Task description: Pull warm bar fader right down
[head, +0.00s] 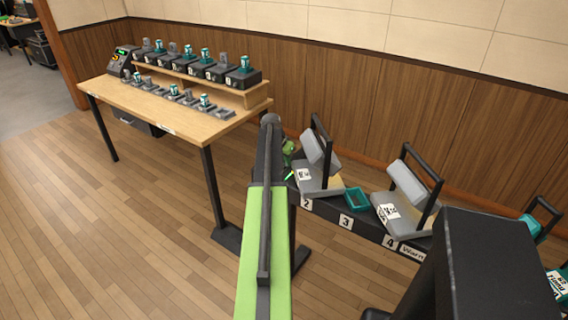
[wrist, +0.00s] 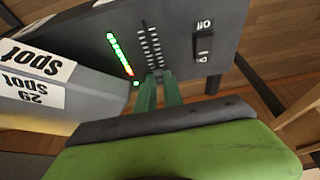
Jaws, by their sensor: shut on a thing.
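In the wrist view a dark control panel (wrist: 185,50) has a fader slot with white scale marks (wrist: 151,45), a strip of green to red lights (wrist: 119,52) and an on/off switch (wrist: 204,42). My gripper (wrist: 159,78) has its green fingers close together at the near end of the slot. They are shut on what appears to be the fader's knob, which they hide. I cannot read a warm bar name on this panel. In the head view my gripper (head: 288,150) is partly hidden behind my arm, at the left end of the lamp rail.
A grey lamp (wrist: 35,85) labelled Spot 29 stands close left of my fingers. The dark rail (head: 374,232) carries lamps, a teal tray (head: 356,199) and a "Warm" label (head: 412,251). A wooden table (head: 175,108) with several small devices stands left.

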